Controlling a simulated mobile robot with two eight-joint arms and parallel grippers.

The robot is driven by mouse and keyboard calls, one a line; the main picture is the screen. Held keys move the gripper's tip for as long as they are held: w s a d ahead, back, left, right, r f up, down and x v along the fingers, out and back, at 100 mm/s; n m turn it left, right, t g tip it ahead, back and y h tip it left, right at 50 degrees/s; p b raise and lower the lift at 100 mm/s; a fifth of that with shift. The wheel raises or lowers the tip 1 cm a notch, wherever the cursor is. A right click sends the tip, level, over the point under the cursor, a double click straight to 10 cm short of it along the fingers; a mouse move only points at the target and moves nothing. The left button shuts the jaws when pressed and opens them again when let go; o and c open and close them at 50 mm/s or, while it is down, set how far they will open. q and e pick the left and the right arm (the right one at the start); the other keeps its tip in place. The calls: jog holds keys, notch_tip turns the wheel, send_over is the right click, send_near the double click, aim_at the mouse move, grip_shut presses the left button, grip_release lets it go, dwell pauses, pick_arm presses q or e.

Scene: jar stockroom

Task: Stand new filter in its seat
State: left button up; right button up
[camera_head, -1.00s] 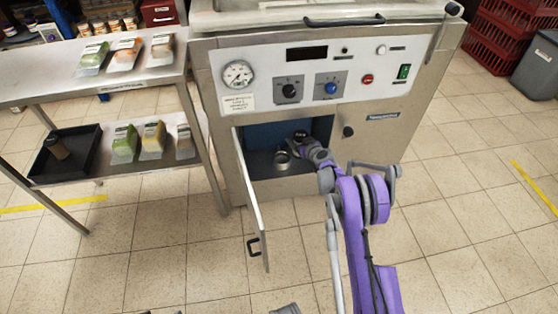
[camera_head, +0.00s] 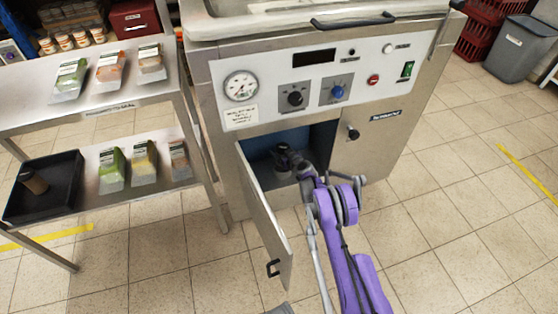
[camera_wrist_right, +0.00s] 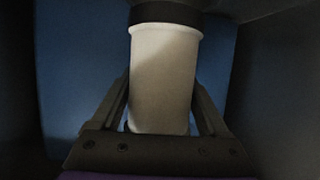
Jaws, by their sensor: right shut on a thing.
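The new filter is a white cylinder (camera_wrist_right: 165,75) in the right wrist view. My right gripper (camera_wrist_right: 162,105) is shut on it, one dark finger on each side. A dark round part (camera_wrist_right: 168,14) meets the filter's far end; I cannot tell whether it is the filter's cap or part of the seat. In the head view my right arm reaches into the machine's open compartment (camera_head: 255,145), with the right gripper (camera_head: 286,157) low inside. The seat is hidden behind the gripper and wrist there. My left gripper is not in view.
The compartment door (camera_head: 264,220) stands open on the left. Its side walls are close to my wrist. A steel rack (camera_head: 95,118) at left holds packets and a black tray (camera_head: 68,190) with a brown cylinder (camera_head: 34,182). The tiled floor in front is mostly clear.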

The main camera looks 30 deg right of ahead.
jog(key=shift+f+b, duration=0.5)
jog(key=shift+f, duration=1.6)
jog(key=shift+f, duration=0.2)
jog(key=o, duration=1.4)
jog(key=shift+r, duration=0.1)
jog(key=shift+r, duration=0.25)
jog(key=p+v, duration=0.2)
jog(key=v, duration=1)
jog(key=shift+p, duration=0.4)
